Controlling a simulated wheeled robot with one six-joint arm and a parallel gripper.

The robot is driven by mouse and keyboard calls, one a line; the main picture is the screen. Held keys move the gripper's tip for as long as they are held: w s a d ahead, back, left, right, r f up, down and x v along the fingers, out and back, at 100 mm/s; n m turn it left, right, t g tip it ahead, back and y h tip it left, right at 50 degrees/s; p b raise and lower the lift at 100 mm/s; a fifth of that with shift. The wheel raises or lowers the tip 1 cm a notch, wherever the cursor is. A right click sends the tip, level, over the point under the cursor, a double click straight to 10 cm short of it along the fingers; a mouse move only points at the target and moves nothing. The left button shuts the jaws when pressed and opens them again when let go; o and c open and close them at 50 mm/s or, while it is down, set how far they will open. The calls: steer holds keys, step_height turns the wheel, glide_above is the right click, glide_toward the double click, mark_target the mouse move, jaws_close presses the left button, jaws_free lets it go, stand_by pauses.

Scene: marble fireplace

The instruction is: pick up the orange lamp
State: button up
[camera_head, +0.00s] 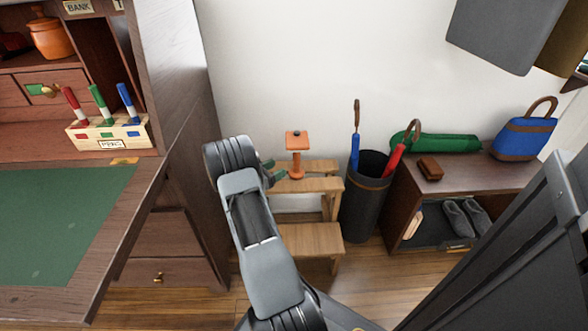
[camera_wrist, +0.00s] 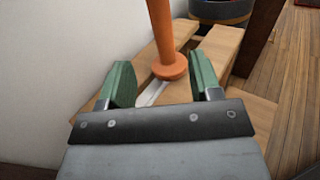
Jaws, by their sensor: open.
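The orange lamp (camera_head: 296,154) stands upright on the top of a small wooden step stool (camera_head: 318,184) against the white wall. It has a flat square head, a thin stem and a round base. In the wrist view the lamp's stem and base (camera_wrist: 170,55) show just beyond and between my fingertips; its head is out of that view. My gripper (camera_wrist: 160,82) is open, with one green finger on each side and nothing held between them. In the head view my gripper (camera_head: 270,174) is partly hidden by my arm, just left of the lamp.
A dark umbrella bin (camera_head: 362,212) with blue and red umbrellas stands right of the stool. Further right is a low shoe bench (camera_head: 470,178) with a blue bag (camera_head: 523,136). A desk (camera_head: 182,120) is close on the left. The white wall (camera_wrist: 50,60) is near my gripper's left side.

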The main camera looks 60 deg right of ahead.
mark_target(294, 159)
steer(key=x, duration=0.2)
steer(key=shift+s+d+b, duration=0.1)
steer(key=shift+d+b, duration=0.2)
steer(key=shift+b, duration=0.05)
steer(key=b+x, duration=0.2)
steer(key=x, duration=0.2)
steer(key=shift+s+d+b, duration=0.1)
steer(key=shift+s+b, duration=0.1)
steer(key=shift+b, duration=0.15)
steer(key=shift+s+d+r, duration=0.15)
steer(key=shift+d, duration=0.35)
jaws_close()
